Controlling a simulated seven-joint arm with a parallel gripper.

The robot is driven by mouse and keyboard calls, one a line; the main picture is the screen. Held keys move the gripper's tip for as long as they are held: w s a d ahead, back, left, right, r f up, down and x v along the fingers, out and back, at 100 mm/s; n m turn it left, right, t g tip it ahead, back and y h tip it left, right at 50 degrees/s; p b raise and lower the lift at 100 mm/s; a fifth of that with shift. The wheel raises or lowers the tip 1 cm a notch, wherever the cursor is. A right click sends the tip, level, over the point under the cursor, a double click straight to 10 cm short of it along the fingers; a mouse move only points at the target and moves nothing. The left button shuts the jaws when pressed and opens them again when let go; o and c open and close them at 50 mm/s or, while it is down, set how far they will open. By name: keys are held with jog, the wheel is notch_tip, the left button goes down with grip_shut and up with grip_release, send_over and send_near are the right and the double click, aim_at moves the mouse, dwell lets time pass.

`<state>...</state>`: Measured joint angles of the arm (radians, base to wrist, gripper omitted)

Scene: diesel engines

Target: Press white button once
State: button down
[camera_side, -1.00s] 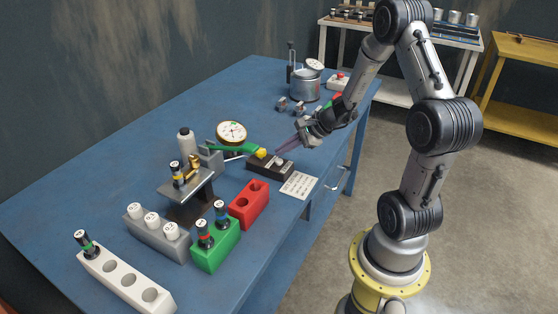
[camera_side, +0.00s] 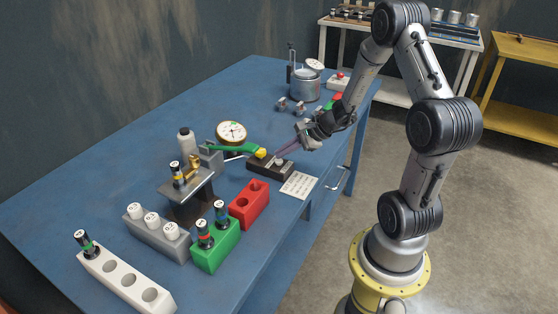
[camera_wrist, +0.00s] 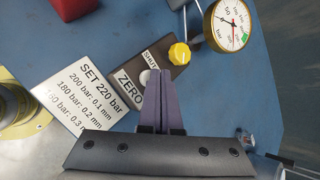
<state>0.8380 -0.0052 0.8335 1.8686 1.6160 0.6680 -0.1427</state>
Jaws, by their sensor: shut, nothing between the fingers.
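The white button (camera_wrist: 145,77) is on a black box (camera_side: 266,170) on the blue table, beside the lettering "ZERO". A yellow knob (camera_side: 261,153) stands on the same box near the lettering "SHUT"; it also shows in the wrist view (camera_wrist: 180,54). My gripper (camera_side: 279,158) is shut and empty, its purple fingers pointing down at the box. In the wrist view the fingertips (camera_wrist: 160,73) overlap the right edge of the button and partly hide it. I cannot tell whether they touch it.
A white text card (camera_side: 299,185) lies in front of the box. A dial gauge (camera_side: 231,133) stands behind it. A green lever (camera_side: 232,148) reaches toward the knob. A red block (camera_side: 249,205) and a green block (camera_side: 216,246) sit nearby. A metal pot (camera_side: 304,85) is farther back.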

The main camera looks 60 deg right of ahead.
aim_at(283, 164)
jog(key=shift+f, duration=0.55)
dwell(0.7)
dwell(0.3)
jog(key=shift+r, duration=1)
jog(key=shift+r, duration=2.5)
